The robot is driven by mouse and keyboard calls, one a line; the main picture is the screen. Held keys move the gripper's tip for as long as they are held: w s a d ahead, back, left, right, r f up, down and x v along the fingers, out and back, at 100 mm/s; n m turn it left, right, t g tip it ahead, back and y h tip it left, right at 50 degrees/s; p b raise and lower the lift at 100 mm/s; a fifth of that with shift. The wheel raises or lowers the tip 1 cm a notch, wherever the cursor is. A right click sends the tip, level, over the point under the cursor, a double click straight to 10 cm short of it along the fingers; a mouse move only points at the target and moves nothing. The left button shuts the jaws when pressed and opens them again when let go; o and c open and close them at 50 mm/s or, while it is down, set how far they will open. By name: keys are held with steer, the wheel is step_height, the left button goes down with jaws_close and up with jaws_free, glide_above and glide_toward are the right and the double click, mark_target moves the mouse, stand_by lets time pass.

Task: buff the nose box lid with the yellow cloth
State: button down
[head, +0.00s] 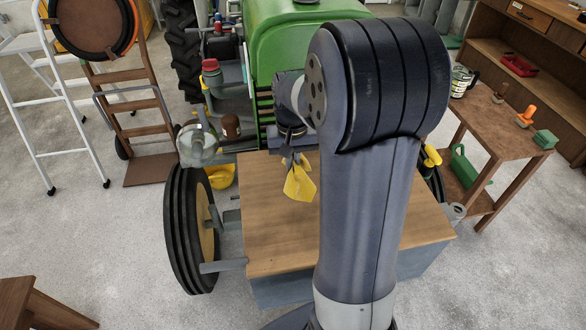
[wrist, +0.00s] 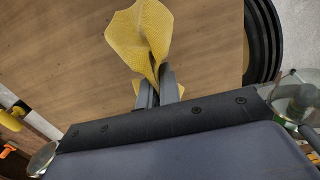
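The nose box lid (head: 272,232) is a flat brown wooden board on top of a grey box in front of the green tractor. In the wrist view the lid's wood surface (wrist: 60,60) fills much of the picture. My gripper (wrist: 157,88) is shut on the yellow cloth (wrist: 140,35), which spreads out beyond the fingertips. In the head view the cloth (head: 299,184) hangs from the gripper over the far part of the lid. I cannot tell whether it touches the wood. My arm hides the lid's right middle part.
The green tractor (head: 285,40) stands behind the lid. A black front wheel (head: 183,230) stands at the left beside a yellow bowl (head: 221,176). A hand truck (head: 132,110) and white ladder (head: 40,100) are further left. A wooden bench (head: 490,130) stands right. A stool (head: 35,305) is front left.

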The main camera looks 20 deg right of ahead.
step_height(320, 180, up, 3)
steer(key=shift+p, duration=0.95)
steer(key=shift+d+f, duration=0.1)
